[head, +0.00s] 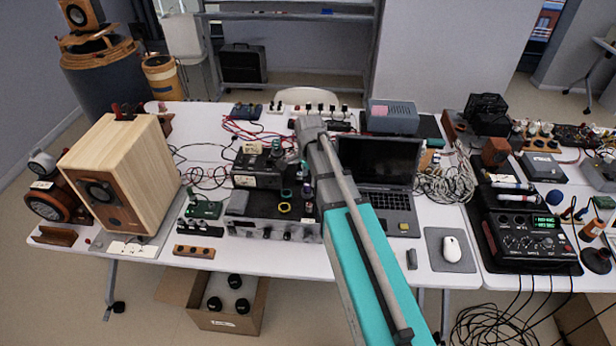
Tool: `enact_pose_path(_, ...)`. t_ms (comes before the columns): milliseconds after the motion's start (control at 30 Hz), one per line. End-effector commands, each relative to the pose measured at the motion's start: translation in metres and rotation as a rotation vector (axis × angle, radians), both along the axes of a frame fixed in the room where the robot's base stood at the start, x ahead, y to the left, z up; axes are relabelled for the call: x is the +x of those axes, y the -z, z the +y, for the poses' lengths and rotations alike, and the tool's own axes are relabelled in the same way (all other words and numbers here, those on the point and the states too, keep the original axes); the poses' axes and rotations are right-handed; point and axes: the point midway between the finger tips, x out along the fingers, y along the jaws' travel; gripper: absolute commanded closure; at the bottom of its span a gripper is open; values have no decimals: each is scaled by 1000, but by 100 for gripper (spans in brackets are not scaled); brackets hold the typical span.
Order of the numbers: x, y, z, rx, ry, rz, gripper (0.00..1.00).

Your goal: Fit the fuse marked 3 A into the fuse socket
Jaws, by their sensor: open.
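My arm reaches up from the bottom of the head view, over the middle of the table (445,277). Its far end is above the stacked dark electronic units. I cannot make out my gripper's fingers; they seem to be hidden by my arm or lost among the dark things there. No fuse marked 3 A can be read at this size. I cannot tell which part is the fuse socket. A metal-fronted unit (262,231) with knobs sits left of my arm, with small coloured parts on top. A small wooden block with dark round parts (195,252) lies at the front edge.
A wooden speaker (140,165) stands at the left. A laptop (390,205) and a white mouse (451,248) are right of my arm; a black mixer (520,238) stands farther right. Red cables and small devices crowd the back. An open cardboard box (235,318) is on the floor.

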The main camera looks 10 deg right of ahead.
Motion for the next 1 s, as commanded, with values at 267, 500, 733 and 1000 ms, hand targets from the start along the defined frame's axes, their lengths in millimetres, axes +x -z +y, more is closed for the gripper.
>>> enact_pose_path(267,0,0,0,0,0,0,37)
enact_pose_path(500,-3,0,0,0,-15,0,37)
enact_pose_path(733,-26,0,1,0,-166,0,37)
enact_pose_path(1000,-78,0,2,0,-551,1,37)
